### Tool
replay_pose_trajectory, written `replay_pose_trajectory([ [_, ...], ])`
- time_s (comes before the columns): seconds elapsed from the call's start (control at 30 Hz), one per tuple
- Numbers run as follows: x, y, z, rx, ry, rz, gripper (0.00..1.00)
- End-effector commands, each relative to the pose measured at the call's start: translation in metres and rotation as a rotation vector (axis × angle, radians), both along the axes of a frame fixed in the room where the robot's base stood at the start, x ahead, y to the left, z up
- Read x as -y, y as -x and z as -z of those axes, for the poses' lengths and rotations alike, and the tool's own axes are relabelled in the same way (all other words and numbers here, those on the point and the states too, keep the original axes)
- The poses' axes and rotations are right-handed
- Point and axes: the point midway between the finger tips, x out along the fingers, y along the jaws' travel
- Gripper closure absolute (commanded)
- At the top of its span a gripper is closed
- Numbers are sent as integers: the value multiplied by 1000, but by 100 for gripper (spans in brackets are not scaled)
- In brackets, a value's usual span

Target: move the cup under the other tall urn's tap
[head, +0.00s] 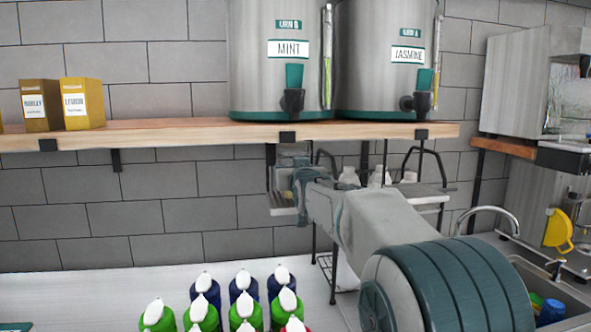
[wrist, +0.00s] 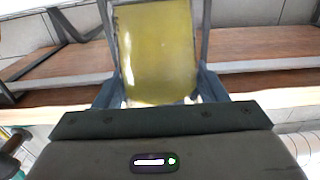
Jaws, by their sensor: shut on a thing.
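The yellow, see-through cup (wrist: 156,50) fills the space between my fingers in the wrist view. My gripper (wrist: 158,88) is shut on it. In the head view my gripper (head: 287,180) is below the wooden shelf, roughly under the tap side of the MINT urn (head: 270,75); the cup cannot be made out there. The JASMINE urn (head: 375,75) stands right of the MINT urn on the shelf. The MINT tap (head: 292,100) and the JASMINE tap (head: 418,101) have green handles and sit near the shelf's front edge.
The wooden shelf (head: 190,132) has a front edge and dark brackets above my gripper. A wire rack (head: 425,192) with white items is behind my arm. Several green and blue bottles (head: 243,310) stand on the white counter (head: 100,285). Yellow and brown boxes (head: 84,103) sit at the shelf's left.

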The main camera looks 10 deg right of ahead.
Motion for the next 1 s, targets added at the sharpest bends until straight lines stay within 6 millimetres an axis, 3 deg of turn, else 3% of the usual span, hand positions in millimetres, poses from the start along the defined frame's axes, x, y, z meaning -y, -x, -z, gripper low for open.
replay_pose_trajectory([
  [0.17,0,0,3,2,0,0,69],
  [0.2,0,0,2,0,0,0,26],
  [0.27,0,0,2,0,0,0,13],
  [0.67,0,1,-1,0,0,0,13],
  [1.0,1,54,2,3,0,1,13],
])
